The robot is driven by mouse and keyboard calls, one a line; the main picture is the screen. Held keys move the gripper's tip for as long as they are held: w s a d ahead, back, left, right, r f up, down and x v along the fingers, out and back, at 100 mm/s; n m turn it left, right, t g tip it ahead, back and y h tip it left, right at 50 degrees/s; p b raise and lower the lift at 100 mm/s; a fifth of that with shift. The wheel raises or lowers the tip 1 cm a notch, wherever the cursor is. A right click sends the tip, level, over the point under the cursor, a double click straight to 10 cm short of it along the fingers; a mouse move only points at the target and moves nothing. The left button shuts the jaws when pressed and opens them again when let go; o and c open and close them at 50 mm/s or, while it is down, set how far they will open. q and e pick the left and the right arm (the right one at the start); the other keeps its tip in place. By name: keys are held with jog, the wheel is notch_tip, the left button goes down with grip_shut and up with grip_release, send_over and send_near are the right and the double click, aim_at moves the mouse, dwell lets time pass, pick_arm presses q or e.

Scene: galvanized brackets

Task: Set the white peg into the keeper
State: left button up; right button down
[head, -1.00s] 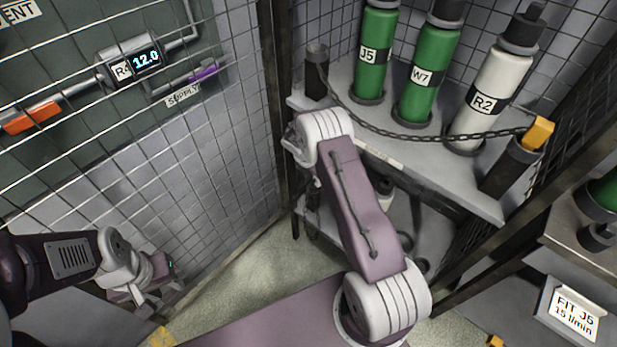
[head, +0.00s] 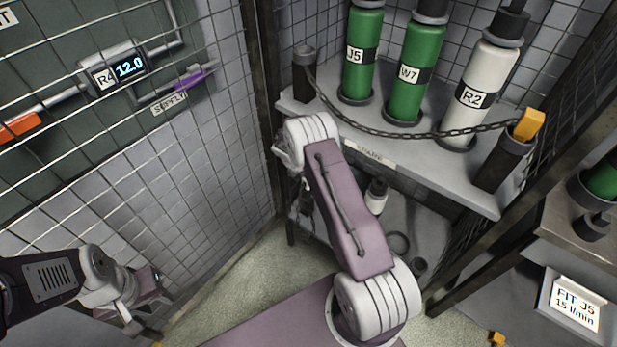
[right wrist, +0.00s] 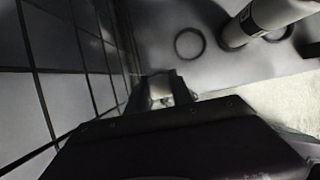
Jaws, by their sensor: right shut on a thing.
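In the right wrist view my right gripper (right wrist: 161,90) is shut on a small pale piece (right wrist: 160,86) between its two dark fingers; it looks like the white peg. Most of the piece is hidden by the fingers and gripper body. In the head view my right arm reaches up to the shelf's left front corner, and its fingers are hidden behind the wrist. I cannot make out the keeper for certain in either view. My left gripper (head: 152,294) hangs low at the left, by the mesh; its fingers are too small to judge.
An upper shelf (head: 455,187) holds green cylinders J5 (head: 361,55) and W7 (head: 410,75) and white cylinder R2 (head: 472,95) behind a chain (head: 400,135). A lower shelf has a white bottle (head: 376,197) and a dark ring (head: 397,243). Mesh panels stand close on both sides.

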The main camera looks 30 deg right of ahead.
jog(key=shift+w+a+f+b, duration=0.15)
jog(key=shift+f+b, duration=0.2)
jog(key=shift+f, duration=0.2)
jog(key=shift+w+a+f+b, duration=0.1)
jog(key=shift+f+b, duration=0.25)
jog(key=shift+f, duration=0.15)
